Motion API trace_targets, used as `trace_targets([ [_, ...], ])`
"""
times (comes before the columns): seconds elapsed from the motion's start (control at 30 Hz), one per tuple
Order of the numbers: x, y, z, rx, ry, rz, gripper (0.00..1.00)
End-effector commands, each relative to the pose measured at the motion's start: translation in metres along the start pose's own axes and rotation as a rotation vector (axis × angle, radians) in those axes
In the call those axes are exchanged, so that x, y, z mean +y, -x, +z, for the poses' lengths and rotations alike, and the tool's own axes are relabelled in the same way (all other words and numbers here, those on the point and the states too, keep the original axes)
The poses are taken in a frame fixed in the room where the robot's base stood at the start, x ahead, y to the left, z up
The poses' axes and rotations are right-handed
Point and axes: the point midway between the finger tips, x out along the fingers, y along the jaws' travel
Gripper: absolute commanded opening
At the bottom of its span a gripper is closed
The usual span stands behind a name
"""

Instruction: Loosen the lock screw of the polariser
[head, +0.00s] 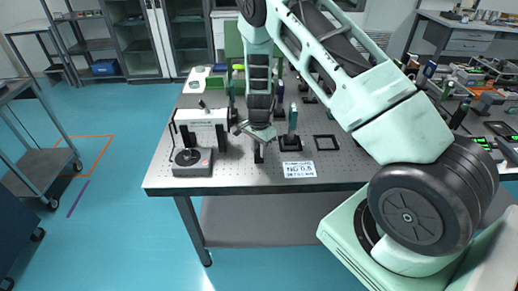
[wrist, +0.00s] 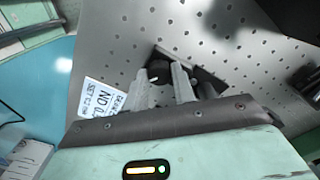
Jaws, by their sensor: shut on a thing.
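My gripper (head: 258,131) is low over the near part of the optical table, its fingers pointing down. In the wrist view its two grey fingers (wrist: 165,80) are shut on a small dark part, which I take to be the lock screw (wrist: 158,70). The polariser's mount is mostly hidden by the fingers; a dark base (wrist: 210,78) shows behind them. In the head view a short dark post (head: 259,154) stands directly under my gripper. The screw itself cannot be made out there, and its turn position cannot be seen.
A white card marked ND 0.5 (head: 299,170) lies near the front edge, with a green-topped post (head: 293,120) behind it. A black square frame (head: 326,142) is to the right.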

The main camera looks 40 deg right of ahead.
Motion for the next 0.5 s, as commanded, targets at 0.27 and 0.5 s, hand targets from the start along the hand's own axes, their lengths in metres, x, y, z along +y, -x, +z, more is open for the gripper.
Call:
trace_targets([
  [0.27, -0.0009, 0.0009, -0.0003, 0.001, 0.002, -0.002, 0.48],
  [0.5, -0.0004, 0.0008, -0.0002, 0.001, 0.002, -0.001, 0.48],
])
